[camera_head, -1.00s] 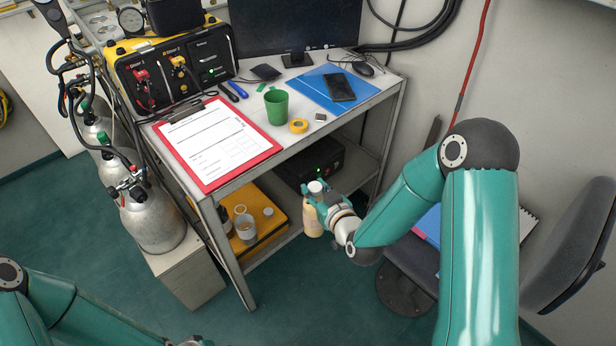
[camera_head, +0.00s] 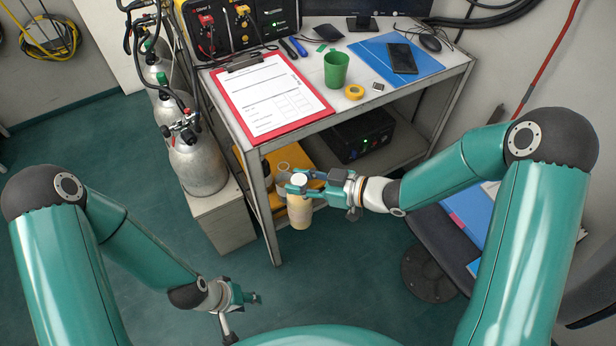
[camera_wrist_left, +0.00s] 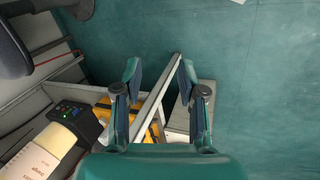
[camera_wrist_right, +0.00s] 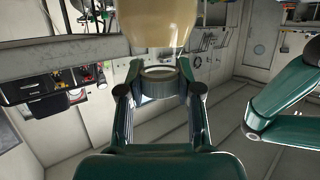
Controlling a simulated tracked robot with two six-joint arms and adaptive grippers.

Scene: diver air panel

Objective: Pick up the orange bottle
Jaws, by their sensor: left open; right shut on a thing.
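The orange bottle (camera_head: 300,213), pale tan-orange with a white cap, hangs upright in my right gripper (camera_head: 299,183), in front of the desk's lower shelf. The fingers are shut around its top, just below the cap. In the right wrist view the bottle's body (camera_wrist_right: 158,20) fills the top centre, and its neck sits between the fingertips (camera_wrist_right: 158,76). My left gripper (camera_head: 246,298) is open and empty, low over the floor, left of and nearer than the bottle. In the left wrist view its fingers (camera_wrist_left: 158,85) stand apart with nothing between them.
The desk (camera_head: 330,122) carries a red clipboard (camera_head: 318,103), green cup (camera_head: 336,70) and yellow tape (camera_head: 355,91). A yellow case (camera_head: 312,168) and black box (camera_head: 362,136) are on its lower shelf. Gas cylinders (camera_head: 198,168) stand left; a chair (camera_head: 440,235) is right. Floor between is clear.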

